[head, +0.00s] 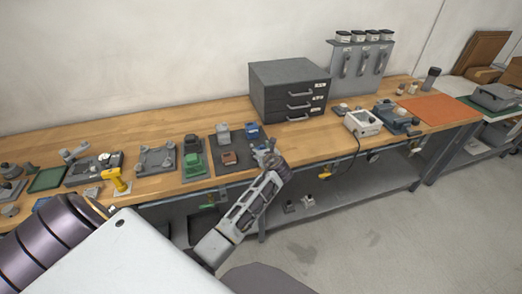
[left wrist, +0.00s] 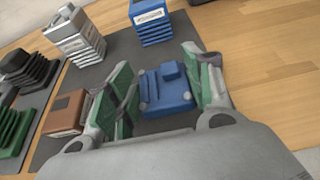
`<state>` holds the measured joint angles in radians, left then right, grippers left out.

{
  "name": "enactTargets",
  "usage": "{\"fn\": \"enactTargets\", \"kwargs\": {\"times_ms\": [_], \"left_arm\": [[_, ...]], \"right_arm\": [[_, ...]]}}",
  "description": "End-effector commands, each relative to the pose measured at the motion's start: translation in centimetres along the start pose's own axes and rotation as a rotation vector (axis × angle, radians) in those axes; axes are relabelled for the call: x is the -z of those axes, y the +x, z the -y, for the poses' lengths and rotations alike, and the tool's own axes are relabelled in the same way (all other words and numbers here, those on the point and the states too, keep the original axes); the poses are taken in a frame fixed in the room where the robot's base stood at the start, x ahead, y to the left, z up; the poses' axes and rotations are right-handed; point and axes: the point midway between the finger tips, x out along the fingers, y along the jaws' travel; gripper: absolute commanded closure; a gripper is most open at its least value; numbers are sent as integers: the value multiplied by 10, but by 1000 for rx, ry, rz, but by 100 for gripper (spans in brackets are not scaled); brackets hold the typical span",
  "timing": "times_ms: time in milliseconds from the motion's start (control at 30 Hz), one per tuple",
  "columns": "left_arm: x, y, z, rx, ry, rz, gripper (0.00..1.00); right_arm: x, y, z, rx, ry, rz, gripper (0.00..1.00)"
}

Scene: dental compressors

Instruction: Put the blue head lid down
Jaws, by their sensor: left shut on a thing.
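My left gripper (head: 266,152) is over the right front part of a dark grey mat on the wooden bench. In the left wrist view its green-padded fingers (left wrist: 162,92) are shut on the blue head lid (left wrist: 167,90). The lid is a flat blue block with a small raised block on top. The gap between the lid and the mat (left wrist: 95,88) is hard to judge. A blue finned block (left wrist: 152,24) stands just beyond the lid, apart from it; it also shows in the head view (head: 253,131). My right gripper is not in view.
A grey finned block (left wrist: 77,40) and a brown block (left wrist: 66,113) are on the mat to the left. Green finned parts (head: 194,165) sit further left. A grey drawer cabinet (head: 289,88) stands behind. Bare wood (left wrist: 265,75) lies right of the mat.

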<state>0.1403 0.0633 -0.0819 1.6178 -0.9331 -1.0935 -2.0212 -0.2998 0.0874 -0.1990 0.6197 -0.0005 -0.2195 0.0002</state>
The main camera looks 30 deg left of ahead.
Motion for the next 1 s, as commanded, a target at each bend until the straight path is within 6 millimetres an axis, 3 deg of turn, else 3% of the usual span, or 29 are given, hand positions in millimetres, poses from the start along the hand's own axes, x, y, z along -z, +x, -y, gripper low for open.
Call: {"fn": "enactTargets", "kwargs": {"times_ms": [200, 233, 400, 867, 1000], "left_arm": [[1, 1, 0, 0, 0, 0, 76], [2, 1, 0, 0, 0, 0, 48], [2, 1, 0, 0, 0, 0, 27], [0, 0, 0, 0, -2, 0, 27], [0, -8, 0, 0, -1, 0, 27]], "right_arm": [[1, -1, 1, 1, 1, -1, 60], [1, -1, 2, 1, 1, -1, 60], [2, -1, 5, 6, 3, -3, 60], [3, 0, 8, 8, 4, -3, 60], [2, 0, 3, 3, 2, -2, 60]]}}
